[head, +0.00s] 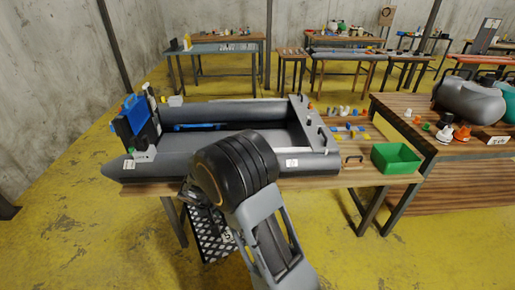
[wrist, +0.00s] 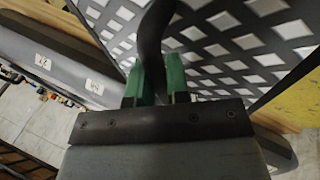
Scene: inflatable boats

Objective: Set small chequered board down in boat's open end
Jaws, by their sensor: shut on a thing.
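The small chequered board (head: 208,240), black with white checks, hangs in front of the table's near edge, below the boat's side, in the head view. It fills the upper right of the wrist view (wrist: 225,40). My gripper's green fingertips (wrist: 153,82) are shut on a dark curved part at the board's near edge. In the head view my arm hides the fingertips and part of the board. The grey inflatable boat (head: 237,110) lies on the table, its floor partly visible between the tubes. Its labelled side tube (wrist: 68,72) shows at left in the wrist view, apart from the gripper.
A blue and black motor-like object (head: 136,125) stands at the boat's left end. A grey crosspiece (head: 312,125) spans its right end. A green bin (head: 396,158) and small loose parts sit on the wooden table (head: 345,180) at right. Yellow floor is clear at front left.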

